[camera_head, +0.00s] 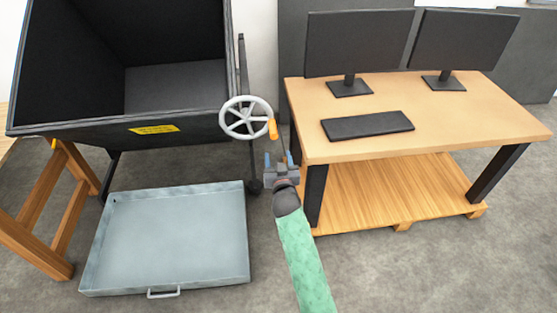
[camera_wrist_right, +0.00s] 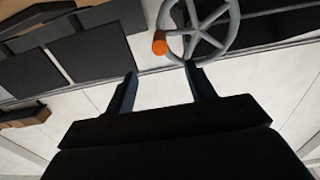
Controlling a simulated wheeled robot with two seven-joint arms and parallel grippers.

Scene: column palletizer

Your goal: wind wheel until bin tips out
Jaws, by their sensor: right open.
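A grey spoked wheel (camera_head: 246,118) with an orange handle (camera_head: 272,129) is mounted at the right side of the black bin (camera_head: 120,131). The bin stands open and upright with a yellow label on its front edge; its visible inside looks empty. My right gripper (camera_head: 281,160) is open and empty, just below the orange handle and apart from it. In the right wrist view the wheel (camera_wrist_right: 207,30) and orange handle (camera_wrist_right: 159,43) lie beyond the open fingers (camera_wrist_right: 158,82). My left gripper is in neither view.
A grey metal tray (camera_head: 175,235) lies on the floor below the bin and looks empty. A wooden desk (camera_head: 450,120) with two monitors and a keyboard (camera_head: 367,125) stands close to the right of my arm. A wooden stand (camera_head: 70,205) is at the left.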

